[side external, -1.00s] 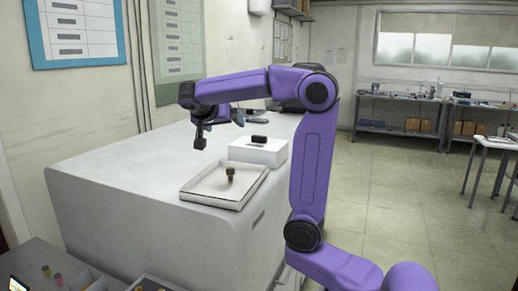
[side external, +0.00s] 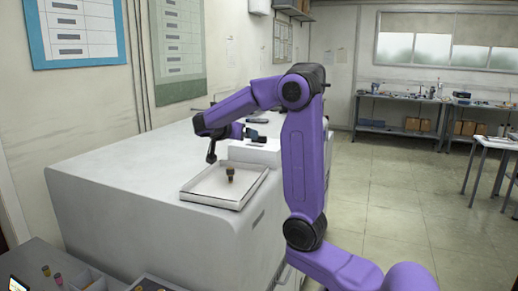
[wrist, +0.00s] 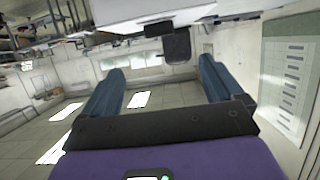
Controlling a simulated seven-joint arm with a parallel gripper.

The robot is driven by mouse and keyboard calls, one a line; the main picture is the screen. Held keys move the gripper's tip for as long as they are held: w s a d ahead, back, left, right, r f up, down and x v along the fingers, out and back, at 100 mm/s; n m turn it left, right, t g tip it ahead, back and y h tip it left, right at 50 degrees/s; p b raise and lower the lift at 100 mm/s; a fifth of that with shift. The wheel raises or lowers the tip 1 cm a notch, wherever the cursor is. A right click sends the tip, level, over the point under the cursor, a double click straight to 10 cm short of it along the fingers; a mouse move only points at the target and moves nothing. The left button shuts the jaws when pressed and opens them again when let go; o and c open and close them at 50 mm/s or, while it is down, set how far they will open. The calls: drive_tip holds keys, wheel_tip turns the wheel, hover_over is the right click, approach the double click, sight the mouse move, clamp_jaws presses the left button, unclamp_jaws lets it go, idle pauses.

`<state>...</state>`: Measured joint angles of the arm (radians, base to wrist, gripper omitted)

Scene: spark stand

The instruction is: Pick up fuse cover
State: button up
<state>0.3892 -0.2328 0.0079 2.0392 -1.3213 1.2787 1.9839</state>
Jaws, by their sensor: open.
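The task's fuse cover is not labelled. A small black block (side external: 259,140) on a white box is the likely match; my gripper partly overlaps it in the side view. In the wrist view, which is upside down, the block (wrist: 158,29) shows beyond the fingertips against the white surface. My gripper (side external: 246,128) has blue fingers and reaches roughly level toward the box. The wrist view shows my gripper (wrist: 160,66) open, with nothing between its fingers.
The white box (side external: 255,152) stands on a white counter (side external: 120,170). The counter left of the tray is clear. Wall posters (side external: 179,50) hang behind.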

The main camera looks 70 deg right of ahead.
sight(257, 144)
drive_tip(key=x, duration=1.5)
drive_tip(key=shift+d, duration=0.2)
drive_tip(key=shift+c, duration=0.3)
drive_tip(key=c, duration=1.2)
drive_tip(key=shift+r, duration=0.1)
